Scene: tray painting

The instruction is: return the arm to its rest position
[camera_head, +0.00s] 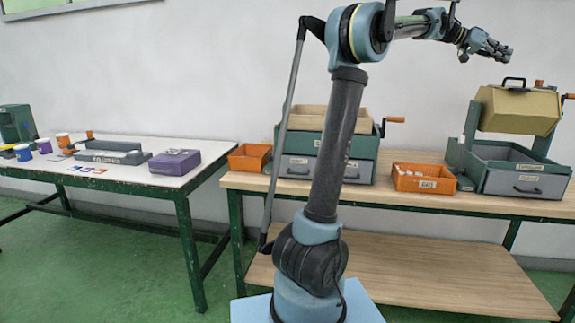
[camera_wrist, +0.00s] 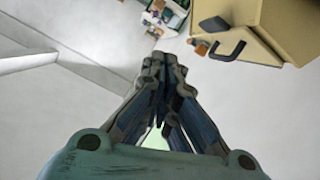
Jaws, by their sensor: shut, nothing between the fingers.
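My arm stands upright in the middle of the head view and bends to the right at its top. My gripper (camera_head: 503,52) is at the upper right, raised well above the wooden bench and pointing right. It is shut and empty. In the wrist view, its fingers (camera_wrist: 162,62) meet at their tips with nothing between them. The beige box (camera_head: 520,108) with a black handle is below and right of my gripper, apart from it. It also shows at the upper right of the wrist view (camera_wrist: 270,35).
The wooden bench (camera_head: 385,198) carries an orange bin (camera_head: 424,178), another orange bin (camera_head: 250,157), and grey-drawered green units. A white table (camera_head: 130,180) at left holds a purple box (camera_head: 175,161), a grey tray (camera_head: 113,152) and several cups. The air around my gripper looks clear.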

